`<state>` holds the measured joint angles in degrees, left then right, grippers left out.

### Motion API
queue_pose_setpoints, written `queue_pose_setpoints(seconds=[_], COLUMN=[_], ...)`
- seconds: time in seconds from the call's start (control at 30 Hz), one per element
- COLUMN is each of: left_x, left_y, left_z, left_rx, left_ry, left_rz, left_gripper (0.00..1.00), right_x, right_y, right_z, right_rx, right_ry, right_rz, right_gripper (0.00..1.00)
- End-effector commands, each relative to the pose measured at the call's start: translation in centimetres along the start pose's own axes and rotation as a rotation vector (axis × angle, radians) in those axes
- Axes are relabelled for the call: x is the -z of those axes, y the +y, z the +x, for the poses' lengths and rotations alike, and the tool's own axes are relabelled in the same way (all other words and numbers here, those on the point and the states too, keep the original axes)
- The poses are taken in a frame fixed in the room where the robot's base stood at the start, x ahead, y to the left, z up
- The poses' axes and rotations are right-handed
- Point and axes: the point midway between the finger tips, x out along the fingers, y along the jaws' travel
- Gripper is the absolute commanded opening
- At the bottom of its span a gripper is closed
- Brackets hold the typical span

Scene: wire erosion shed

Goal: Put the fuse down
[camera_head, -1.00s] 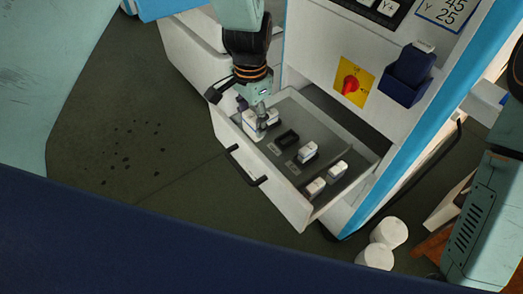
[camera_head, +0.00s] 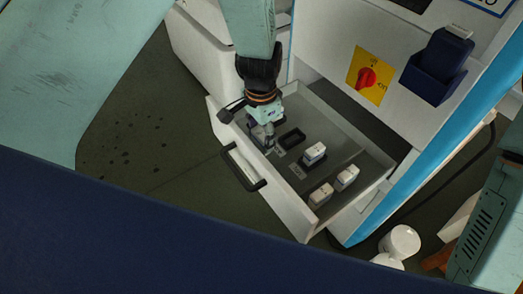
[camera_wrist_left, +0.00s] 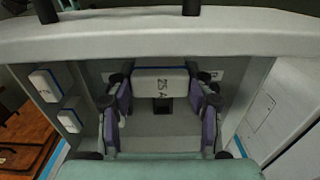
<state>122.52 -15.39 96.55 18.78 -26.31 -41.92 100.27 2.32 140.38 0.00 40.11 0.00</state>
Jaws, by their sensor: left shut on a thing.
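The fuse (camera_wrist_left: 160,82) is a pale block marked 25 A in the left wrist view. My left gripper (camera_head: 265,140) is shut on it, with a purple finger pad on either side in the wrist view (camera_wrist_left: 162,105). The gripper points down into the left end of the open drawer (camera_head: 281,191). A small dark shape shows just below the fuse; I cannot tell whether the fuse touches the drawer floor. In the head view the gripper largely hides the fuse. My right gripper is out of view.
The drawer handle (camera_head: 243,168) juts out in front. A red rotary switch (camera_head: 367,78) is on the cabinet above.

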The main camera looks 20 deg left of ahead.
Motion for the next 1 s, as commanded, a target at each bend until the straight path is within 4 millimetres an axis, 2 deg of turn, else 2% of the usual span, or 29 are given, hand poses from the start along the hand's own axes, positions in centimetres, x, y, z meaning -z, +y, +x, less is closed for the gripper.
queue_pose_setpoints(seconds=[0.03, 0.27, 0.5, 0.9, 0.93, 1.0], left_x=[0.0, 0.2, 0.4, 0.4, 0.3, 0.3], left_y=[0.0, -0.2, -0.4, -0.4, -0.3, -0.3], left_z=[0.9, 2.4, 5.4, 5.8, 5.8, 5.7], left_rx=[-0.001, -0.001, -0.001, 0.0, 0.0, 0.0], left_ry=[0.0, 0.001, 0.002, 0.001, 0.001, 0.001], left_rz=[0.0, -0.002, -0.002, -0.002, -0.002, -0.002], left_gripper=[0.14, 0.14, 0.14, 0.14, 0.53, 0.59], right_x=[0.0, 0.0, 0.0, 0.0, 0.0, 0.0], right_y=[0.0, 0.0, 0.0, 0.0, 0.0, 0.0], right_z=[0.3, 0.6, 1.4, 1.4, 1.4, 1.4], right_rx=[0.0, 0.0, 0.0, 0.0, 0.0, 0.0], right_ry=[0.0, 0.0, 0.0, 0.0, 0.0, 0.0], right_rz=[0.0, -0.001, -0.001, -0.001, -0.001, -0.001], right_gripper=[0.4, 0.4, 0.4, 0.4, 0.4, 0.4])
